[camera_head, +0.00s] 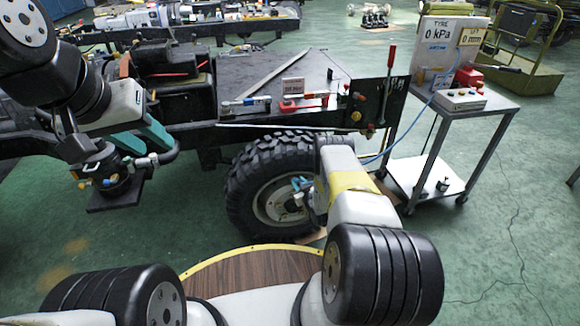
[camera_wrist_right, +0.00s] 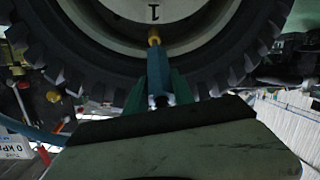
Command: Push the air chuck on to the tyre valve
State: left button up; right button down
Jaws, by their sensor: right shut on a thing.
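The tyre (camera_head: 272,185) stands upright under the chassis, its pale rim facing me. My right gripper (camera_wrist_right: 158,88) is shut on the blue air chuck (camera_wrist_right: 157,66), its green fingers on both sides. The chuck points at the rim (camera_wrist_right: 190,12), below a mark "1". A brass-yellow tip (camera_wrist_right: 153,36) shows at the chuck's far end. I cannot tell whether it is valve or nozzle, nor whether the chuck is seated. In the head view my right gripper (camera_head: 301,186) is in front of the rim. My left gripper (camera_head: 142,138) is open, its teal fingers apart, left of the tyre.
A cart (camera_head: 480,101) on the right carries a sign reading "TYRE 0 kPa" (camera_head: 437,42) and a white box (camera_head: 460,99). A blue hose (camera_head: 400,142) runs from it towards the wheel. The chassis deck (camera_head: 270,70) overhangs the tyre. Green floor (camera_head: 500,210) is clear at right.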

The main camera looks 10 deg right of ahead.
jog(key=shift+w+a+f, duration=0.1)
jog(key=shift+w+f, duration=0.45)
jog(key=shift+w, duration=0.25)
jog(key=shift+w+f, duration=0.5)
jog(key=shift+w, duration=0.25)
jog(key=c, duration=1)
grip_release()
jog(key=shift+s, duration=0.2)
jog(key=v, duration=0.7)
jog(key=shift+s, duration=0.25)
jog(key=shift+r, duration=0.1)
